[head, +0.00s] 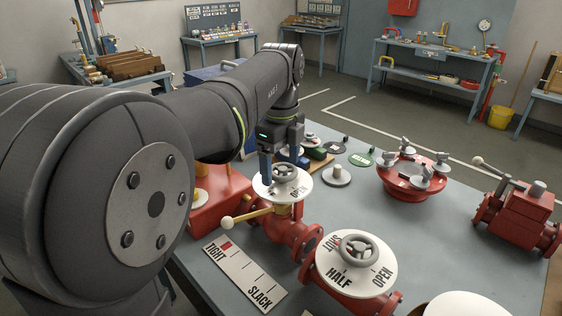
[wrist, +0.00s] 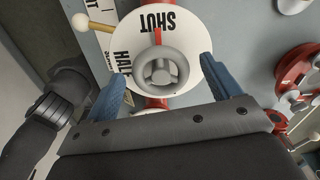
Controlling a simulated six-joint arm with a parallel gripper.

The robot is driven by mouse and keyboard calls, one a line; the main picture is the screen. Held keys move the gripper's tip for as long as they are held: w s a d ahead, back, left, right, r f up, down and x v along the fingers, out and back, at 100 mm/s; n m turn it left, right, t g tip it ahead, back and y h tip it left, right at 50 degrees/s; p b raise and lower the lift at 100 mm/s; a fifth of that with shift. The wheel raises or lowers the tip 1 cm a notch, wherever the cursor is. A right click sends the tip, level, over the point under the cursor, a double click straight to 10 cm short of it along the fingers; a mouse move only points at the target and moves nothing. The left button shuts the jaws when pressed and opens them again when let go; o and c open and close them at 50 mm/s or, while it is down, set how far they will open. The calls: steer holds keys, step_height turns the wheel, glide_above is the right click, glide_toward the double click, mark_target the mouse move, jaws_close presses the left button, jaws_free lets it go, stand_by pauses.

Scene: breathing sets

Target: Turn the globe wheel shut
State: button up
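A grey handwheel (head: 284,170) stands on a white round dial (head: 263,190) on a red valve body. In the wrist view the wheel (wrist: 160,71) sits midway between my fingers, and the dial (wrist: 182,45) reads SHUT and HALF; the rest is hidden. A red mark (wrist: 157,36) on this dial lies beside the word SHUT. My gripper (head: 283,167) is open above the dial, its two blue fingers either side of the wheel with gaps; it also shows in the wrist view (wrist: 161,72). A second grey wheel (head: 358,249) stands on a dial (head: 320,266) marked SHUT, HALF and OPEN nearer the camera.
A lever with a cream knob (head: 227,222) sticks out left below the first dial. A TIGHT–SLACK plate (head: 245,276) lies on the bench. A red flanged fitting (head: 412,175) and a red valve (head: 519,213) stand to the right, with bare grey bench between.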

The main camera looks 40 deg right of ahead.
mark_target(281, 168)
steer(key=shift+r, duration=0.1)
step_height(281, 168, up, 17)
stand_by(0.6)
stand_by(0.5)
step_height(281, 168, down, 17)
steer(key=shift+f, duration=0.2)
stand_by(0.5)
steer(key=shift+r, duration=0.15)
